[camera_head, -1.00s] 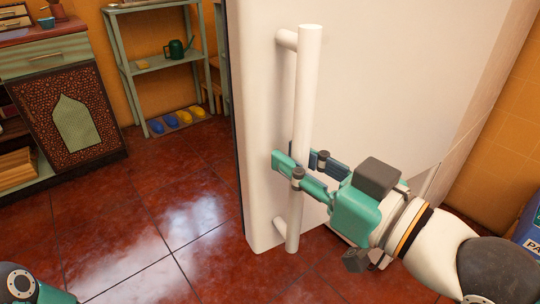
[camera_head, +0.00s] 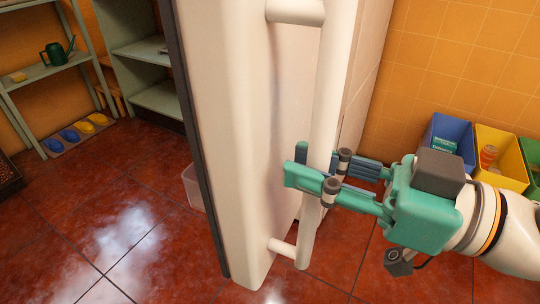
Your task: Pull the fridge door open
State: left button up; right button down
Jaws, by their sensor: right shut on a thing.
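The fridge door (camera_head: 232,130) is cream white and stands in the middle of the head view, seen at a steep angle with its dark edge seal on the left. Its long white vertical bar handle (camera_head: 333,85) runs down the door's outer face. My right gripper (camera_head: 310,172) comes in from the right and is shut around the lower part of the handle, with its teal fingers on both sides of the bar. My left gripper is not in view.
Blue (camera_head: 452,138) and yellow (camera_head: 500,152) bins stand by the tiled wall on the right. A green shelf (camera_head: 45,70) holds a watering can (camera_head: 58,52), with colourful shoes (camera_head: 80,131) below. Red tiled floor (camera_head: 110,210) lies clear at left.

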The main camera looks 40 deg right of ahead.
jog(key=shift+d+v, duration=0.3)
jog(key=shift+v, duration=1.5)
jog(key=shift+w+r, duration=0.1)
jog(key=shift+r, duration=0.05)
jog(key=c, duration=1)
grip_release()
jog(key=shift+c, duration=0.2)
jog(key=v, duration=1.2)
